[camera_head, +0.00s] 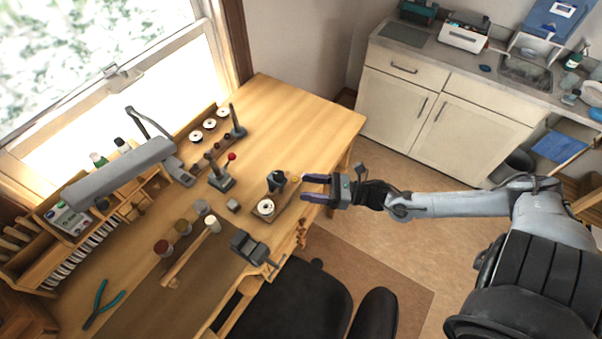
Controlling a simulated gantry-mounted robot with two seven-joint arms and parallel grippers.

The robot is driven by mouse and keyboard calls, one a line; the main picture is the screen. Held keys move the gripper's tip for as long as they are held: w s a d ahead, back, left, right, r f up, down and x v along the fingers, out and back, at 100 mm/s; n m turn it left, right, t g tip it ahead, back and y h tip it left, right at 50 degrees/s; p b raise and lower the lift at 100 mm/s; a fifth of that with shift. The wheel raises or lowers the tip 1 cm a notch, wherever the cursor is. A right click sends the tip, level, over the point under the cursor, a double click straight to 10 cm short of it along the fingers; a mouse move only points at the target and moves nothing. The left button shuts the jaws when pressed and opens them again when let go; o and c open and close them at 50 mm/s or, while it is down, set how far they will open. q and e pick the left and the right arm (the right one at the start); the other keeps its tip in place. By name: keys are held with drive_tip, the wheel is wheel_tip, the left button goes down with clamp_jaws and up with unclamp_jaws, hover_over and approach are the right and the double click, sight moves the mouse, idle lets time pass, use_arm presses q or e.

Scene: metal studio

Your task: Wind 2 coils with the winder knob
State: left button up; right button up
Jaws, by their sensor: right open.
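The winder (277,181) is a small dark device on a wooden base near the right edge of the workbench. A small yellow-orange knob (295,180) shows at its right side. A white spool with a dark centre (265,207) sits at the front of the same base. My right gripper (304,188) is open and empty, its fingers pointing left toward the winder, just right of the knob. I cannot tell whether a finger touches the knob. Several white-ringed spools (210,124) stand in a wooden rack at the back of the bench. My left gripper is out of view.
A grey vise (248,247) is clamped at the bench's front edge, with a mallet (193,250) beside it. A red-knobbed lever tool (221,178) stands left of the winder. A lamp (118,172) overhangs the left side. The bench's far right corner (310,110) is clear.

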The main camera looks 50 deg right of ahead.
drive_tip(key=n+g+b, duration=0.1)
drive_tip(key=n, duration=0.1)
approach(279, 174)
drive_tip(key=s, duration=0.1)
drive_tip(key=shift+n+g, duration=0.3)
drive_tip(key=shift+g, duration=0.1)
drive_tip(key=x, duration=0.9)
drive_tip(key=shift+w+d+r, duration=0.25)
drive_tip(key=shift+w+d, duration=0.1)
drive_tip(key=shift+x, duration=0.9)
drive_tip(key=shift+f, duration=0.1)
drive_tip(key=c, duration=1)
